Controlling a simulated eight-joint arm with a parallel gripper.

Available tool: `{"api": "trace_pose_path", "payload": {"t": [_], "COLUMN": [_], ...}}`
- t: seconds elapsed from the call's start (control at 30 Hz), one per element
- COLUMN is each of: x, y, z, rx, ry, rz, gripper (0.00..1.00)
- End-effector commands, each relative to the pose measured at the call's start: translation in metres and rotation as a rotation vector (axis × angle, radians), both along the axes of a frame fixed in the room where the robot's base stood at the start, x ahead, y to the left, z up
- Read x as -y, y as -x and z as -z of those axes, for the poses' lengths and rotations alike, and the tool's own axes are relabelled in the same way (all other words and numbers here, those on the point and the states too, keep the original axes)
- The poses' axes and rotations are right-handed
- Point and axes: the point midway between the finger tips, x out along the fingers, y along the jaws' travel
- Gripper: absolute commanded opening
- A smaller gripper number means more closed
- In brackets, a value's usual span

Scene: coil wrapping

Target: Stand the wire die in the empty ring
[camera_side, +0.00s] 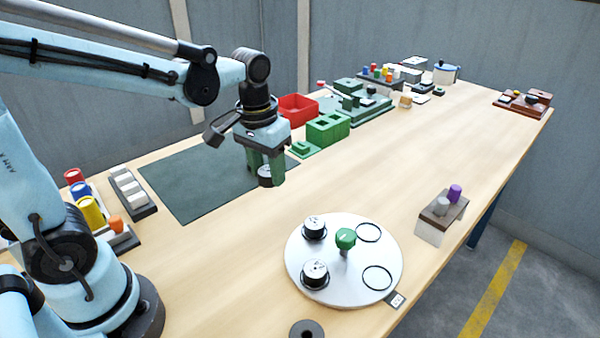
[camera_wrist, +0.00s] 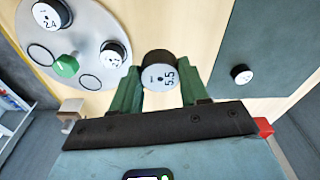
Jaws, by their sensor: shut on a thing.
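My gripper (camera_side: 265,178) is above the table by the dark green mat, its green fingers shut on a wire die (camera_wrist: 160,75). The held die is a short dark cylinder with a white face marked 5.5, in the air in the wrist view. The round silver plate (camera_side: 345,290) carries two dies, one at the back left (camera_side: 314,228) and one at the front left (camera_side: 315,274). Two black rings on its right side, back (camera_side: 368,232) and front (camera_side: 377,278), are both empty. Another small die (camera_wrist: 241,74) rests on the mat in the wrist view; I cannot pick it out in the side view.
A green knob (camera_side: 345,238) stands up in the plate's middle. A small stand (camera_side: 441,217) with grey and purple pegs is right of the plate. A dark disc (camera_side: 306,329) lies at the front edge. Green blocks (camera_side: 328,128) and a red bin (camera_side: 297,109) stand behind.

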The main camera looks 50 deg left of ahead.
Motion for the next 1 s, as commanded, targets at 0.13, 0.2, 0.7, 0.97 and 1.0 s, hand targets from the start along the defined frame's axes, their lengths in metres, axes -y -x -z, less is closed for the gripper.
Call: {"api": "trace_pose_path", "payload": {"t": [0.13,0.2,0.7,0.97,1.0], "x": [0.058,0.085,0.261,0.296,0.296], "y": [-0.009,-0.010,0.039,0.060,0.059], "z": [-0.004,-0.005,-0.013,-0.013,-0.012], "rx": [-0.004,-0.005,0.005,0.012,0.012], "ry": [0.000,-0.001,-0.005,-0.005,-0.005], "rz": [0.019,0.021,0.030,0.024,0.022], "gripper": [0.03,0.03,0.03,0.03,0.03]}}
